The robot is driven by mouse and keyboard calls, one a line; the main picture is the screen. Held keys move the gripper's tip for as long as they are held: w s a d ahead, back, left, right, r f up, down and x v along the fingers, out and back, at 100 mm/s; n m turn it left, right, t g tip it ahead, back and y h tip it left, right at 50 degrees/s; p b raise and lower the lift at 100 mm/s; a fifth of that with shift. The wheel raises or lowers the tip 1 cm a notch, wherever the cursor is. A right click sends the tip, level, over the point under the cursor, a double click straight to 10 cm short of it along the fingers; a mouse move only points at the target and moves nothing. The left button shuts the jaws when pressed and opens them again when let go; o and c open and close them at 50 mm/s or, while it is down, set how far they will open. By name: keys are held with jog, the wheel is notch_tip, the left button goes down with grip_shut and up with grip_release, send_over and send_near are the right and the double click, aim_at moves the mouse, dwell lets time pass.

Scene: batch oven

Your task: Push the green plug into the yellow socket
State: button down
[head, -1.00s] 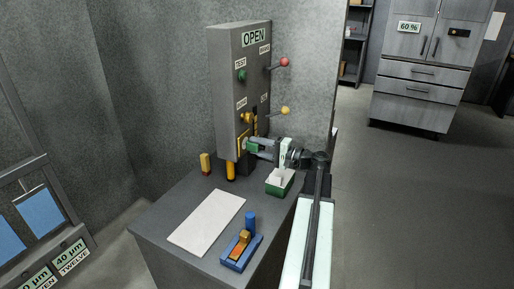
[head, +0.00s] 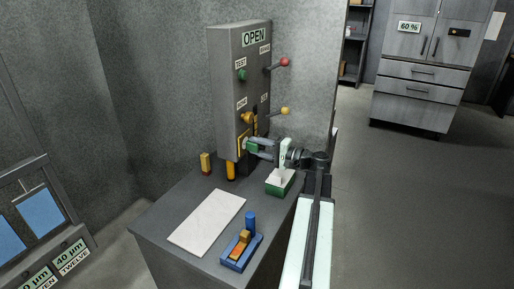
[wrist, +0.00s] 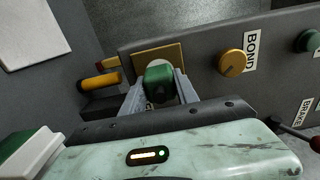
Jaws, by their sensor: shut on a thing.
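The green plug (wrist: 159,84) is between the fingers of my gripper (wrist: 160,92), which is shut on it. In the wrist view the plug is in front of the yellow-framed socket (wrist: 172,53) on the grey panel, with a pale round face showing behind it. In the head view the plug (head: 253,146) is close to the yellow socket (head: 242,143) at the low front of the panel. My gripper (head: 258,149) reaches it from the right. I cannot tell whether the plug touches the socket or is partly inside it.
The grey panel (head: 236,70) has an OPEN sign, knobs and levers. A yellow knob (wrist: 232,63) is right of the socket. A yellow-orange cylinder (wrist: 100,81) is to the left. A white sheet (head: 207,222), a blue fixture (head: 241,251) and a green-white block (head: 280,183) are on the bench.

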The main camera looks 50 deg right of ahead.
aim_at(260, 147)
jog(key=shift+w+a, duration=0.1)
jog(key=shift+w, duration=0.4)
dwell(0.4)
jog(key=c, duration=0.9)
grip_release()
jog(key=shift+o, duration=0.2)
jog(key=shift+s, duration=0.1)
jog(key=v, duration=0.7)
jog(key=shift+s, duration=0.3)
jog(key=shift+s, duration=0.1)
